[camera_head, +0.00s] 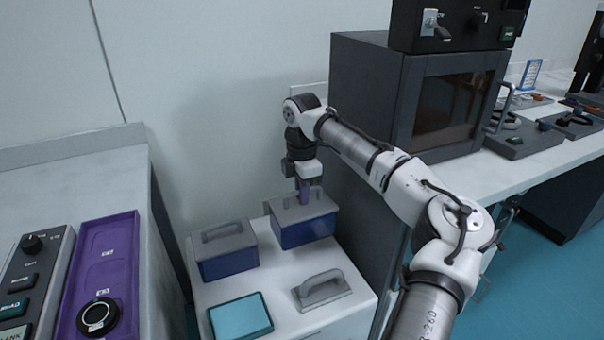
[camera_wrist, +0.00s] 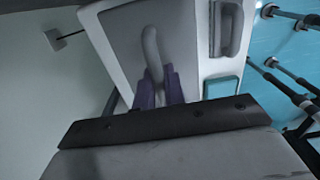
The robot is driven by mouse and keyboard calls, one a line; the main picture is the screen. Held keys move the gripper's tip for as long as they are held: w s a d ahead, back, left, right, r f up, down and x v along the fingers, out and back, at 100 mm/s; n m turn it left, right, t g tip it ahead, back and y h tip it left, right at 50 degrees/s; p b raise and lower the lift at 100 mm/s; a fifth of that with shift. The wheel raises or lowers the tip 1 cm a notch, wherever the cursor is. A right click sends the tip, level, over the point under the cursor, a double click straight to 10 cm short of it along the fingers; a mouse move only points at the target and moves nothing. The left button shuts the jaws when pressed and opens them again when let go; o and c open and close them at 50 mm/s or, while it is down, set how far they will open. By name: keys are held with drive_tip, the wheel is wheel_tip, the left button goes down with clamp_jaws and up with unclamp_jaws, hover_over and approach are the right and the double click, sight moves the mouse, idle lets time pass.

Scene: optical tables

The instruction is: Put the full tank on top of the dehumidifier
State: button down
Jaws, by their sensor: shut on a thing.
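My gripper (camera_head: 304,199) points down at the back right of a white cabinet top (camera_head: 272,296). It is shut on the handle of a blue tank with a grey lid (camera_head: 306,231). The wrist view shows the purple fingers (camera_wrist: 158,88) around the grey handle (camera_wrist: 153,52). The held tank looks upright; I cannot tell whether it touches the surface. A second blue tank with a grey lid (camera_head: 226,252) stands to its left. I cannot tell how full either tank is. No label marks the white cabinet as the dehumidifier.
A grey handled plate (camera_head: 322,290) and a teal pad (camera_head: 240,315) lie on the cabinet's front part. A dark oven-like box (camera_head: 372,115) stands close on the right. A bench with a purple tray (camera_head: 104,258) is at left. The wall is close behind.

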sight(302, 211)
drive_tip(key=shift+f, duration=3)
drive_tip(key=c, duration=1.5)
unclamp_jaws()
wheel_tip(302, 211, up, 12)
drive_tip(key=shift+f, duration=0.1)
